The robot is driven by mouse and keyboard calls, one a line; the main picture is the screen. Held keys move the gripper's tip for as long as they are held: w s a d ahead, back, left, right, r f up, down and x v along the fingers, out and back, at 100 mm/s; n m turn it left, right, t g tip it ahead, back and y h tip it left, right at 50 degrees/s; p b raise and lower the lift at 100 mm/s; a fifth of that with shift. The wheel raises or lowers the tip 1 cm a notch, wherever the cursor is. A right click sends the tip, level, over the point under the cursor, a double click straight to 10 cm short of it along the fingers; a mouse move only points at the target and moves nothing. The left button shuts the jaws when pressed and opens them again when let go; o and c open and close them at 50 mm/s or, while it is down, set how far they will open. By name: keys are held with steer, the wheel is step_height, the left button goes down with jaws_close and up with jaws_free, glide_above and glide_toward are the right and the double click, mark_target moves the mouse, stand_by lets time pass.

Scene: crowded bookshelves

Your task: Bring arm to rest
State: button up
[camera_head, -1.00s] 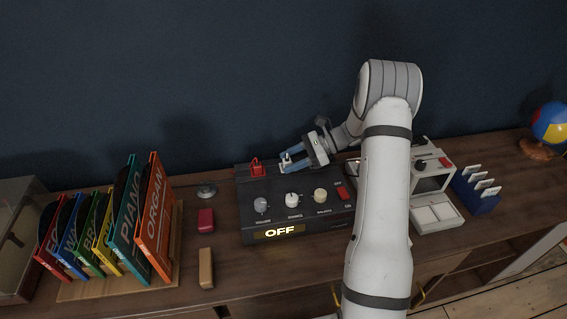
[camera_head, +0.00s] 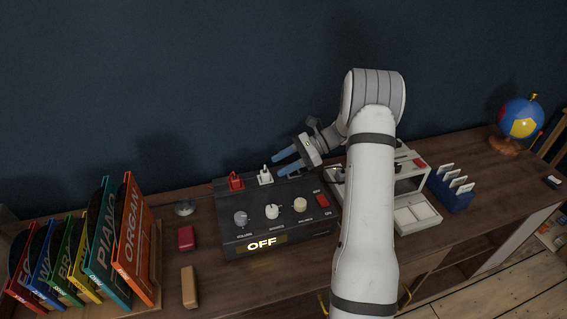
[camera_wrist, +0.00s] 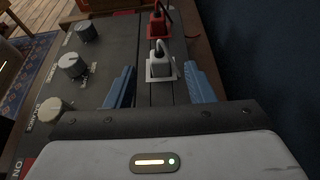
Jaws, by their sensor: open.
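My gripper (camera_head: 281,162) is open and empty, its blue fingers spread apart above the back of a black control box (camera_head: 250,212). The box has several knobs, a red switch (camera_head: 322,201) and a lit display reading OFF (camera_head: 262,243). A white plug (camera_head: 265,176) and a red plug (camera_head: 236,181) stand at its back edge. In the wrist view the white plug (camera_wrist: 160,66) stands just ahead of the gap between the blue fingers (camera_wrist: 160,90), apart from them. The red plug (camera_wrist: 158,25) is farther off.
Record sleeves (camera_head: 100,245) stand in a rack at the left. A red block (camera_head: 186,238) and a tan block (camera_head: 189,287) lie beside the box. A grey device (camera_head: 410,195), a blue card holder (camera_head: 452,190) and a globe (camera_head: 521,120) stand to the right. A dark wall rises behind.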

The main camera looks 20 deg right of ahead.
steer(key=s+a+r+n+g+h+p, duration=0.1)
steer(key=s+a+r+n+h, duration=0.25)
steer(key=s+r, duration=0.3)
steer(key=s+a+r+n+g+h+p, duration=0.1)
steer(key=s+a+r+n+h, duration=0.25)
steer(key=s+r+n, duration=0.35)
steer(key=s+r+n+t+h+p, duration=0.1)
steer(key=s+r+n+t+h, duration=0.1)
steer(key=s, duration=0.6)
steer(key=s+d+r+n+t+h+p, duration=0.1)
steer(key=s+r+n+t+h, duration=0.1)
steer(key=s, duration=0.6)
steer(key=r+n+h, duration=0.1)
steer(key=n+h, duration=0.1)
steer(key=n, duration=0.1)
steer(key=shift+p, duration=0.35)
steer(key=shift+s+d+n, duration=0.1)
steer(key=shift+n, duration=0.15)
steer(key=shift+c, duration=0.6)
